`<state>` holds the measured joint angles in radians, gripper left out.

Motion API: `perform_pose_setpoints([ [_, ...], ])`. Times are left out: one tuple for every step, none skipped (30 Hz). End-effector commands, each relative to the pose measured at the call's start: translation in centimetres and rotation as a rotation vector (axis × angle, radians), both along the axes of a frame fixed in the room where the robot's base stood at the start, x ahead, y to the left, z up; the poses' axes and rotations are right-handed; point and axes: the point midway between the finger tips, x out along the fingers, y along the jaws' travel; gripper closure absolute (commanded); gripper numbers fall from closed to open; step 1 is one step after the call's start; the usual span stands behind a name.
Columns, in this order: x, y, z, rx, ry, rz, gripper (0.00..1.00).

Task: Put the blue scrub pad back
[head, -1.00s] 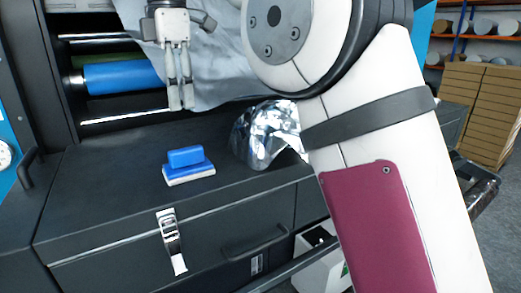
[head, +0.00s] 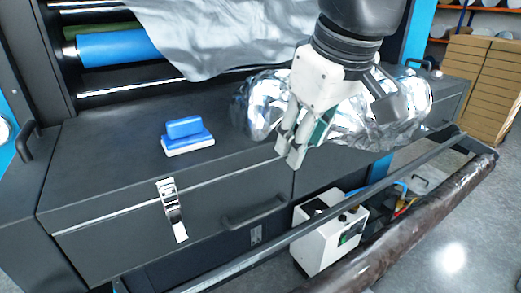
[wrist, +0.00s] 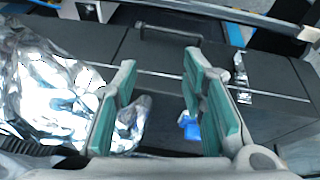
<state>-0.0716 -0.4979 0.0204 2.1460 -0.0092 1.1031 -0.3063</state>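The blue scrub pad (head: 186,131), with a blue handle and a pale underside, lies on the black machine ledge (head: 110,160), left of the crumpled silver film. In the wrist view a small blue part of the pad (wrist: 189,127) shows beside the right finger; the rest is hidden. My gripper (head: 290,145) is over the ledge's front edge, right of the pad and apart from it. In the wrist view my gripper (wrist: 160,62) has its green-padded fingers spread with nothing between them.
Crumpled silver film (head: 262,108) lies behind and right of my gripper. A grey sheet (head: 220,40) hangs near a blue roller (head: 115,48). A latch (head: 172,205) and a handle (head: 255,212) are on the ledge's front. A dark roll (head: 410,225) lies at front right.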

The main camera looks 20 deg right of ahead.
Motion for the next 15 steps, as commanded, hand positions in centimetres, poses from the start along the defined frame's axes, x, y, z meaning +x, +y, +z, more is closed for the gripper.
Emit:
perform_pose_setpoints([
  [-1.7, -0.8, -1.5, 0.028, -0.021, -0.078, 0.62],
  [-2.4, -1.1, -2.3, 0.046, -0.033, -0.12, 0.62],
  [-3.3, -1.4, -3.4, 0.068, -0.046, -0.173, 0.62],
  [-3.9, -1.7, -4.1, 0.083, -0.057, -0.209, 0.62],
  [-4.4, -1.9, -4.8, 0.097, -0.065, -0.241, 0.62],
  [-5.0, -2.1, -5.5, 0.113, -0.076, -0.277, 0.62],
  [-5.4, -2.2, -6.0, 0.123, -0.081, -0.299, 0.62],
  [-5.7, -2.3, -6.5, 0.132, -0.086, -0.319, 0.62],
  [-6.0, -2.4, -6.9, 0.141, -0.091, -0.339, 0.62],
  [-6.1, -2.5, -7.2, 0.147, -0.095, -0.351, 0.62],
  [-6.2, -2.5, -7.3, 0.151, -0.097, -0.358, 0.62],
  [-6.4, -2.5, -7.5, 0.154, -0.098, -0.366, 0.62],
  [-6.4, -2.5, -7.6, 0.156, -0.098, -0.369, 0.62],
  [-6.4, -2.5, -7.6, 0.157, -0.098, -0.371, 0.62],
  [-6.4, -2.5, -7.6, 0.157, -0.098, -0.371, 0.62],
])
